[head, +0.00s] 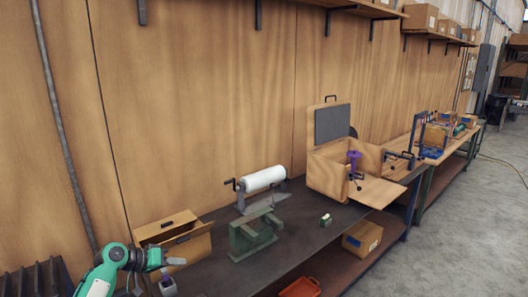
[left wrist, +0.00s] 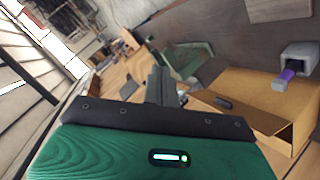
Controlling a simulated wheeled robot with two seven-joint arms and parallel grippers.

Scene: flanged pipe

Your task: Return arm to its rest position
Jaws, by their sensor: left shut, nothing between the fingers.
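My left gripper (head: 176,261) comes in from the lower left of the head view, above the left end of the dark workbench (head: 325,240). Its fingers are closed together with nothing held; they also show in the left wrist view (left wrist: 161,84). A purple flanged piece (head: 354,158) stands upright in the open wooden case (head: 328,172), well to the right of the gripper. A grey block with a purple part (head: 168,286) sits just below the gripper; it also shows in the left wrist view (left wrist: 289,74). My right gripper is not in view.
An open cardboard box (head: 172,236) stands close behind the left gripper. A green stand (head: 255,235), a white roll on a holder (head: 263,179) and a small green-and-white item (head: 326,220) are farther right. An orange tray (head: 300,288) is low in front. Shelves line the wall above.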

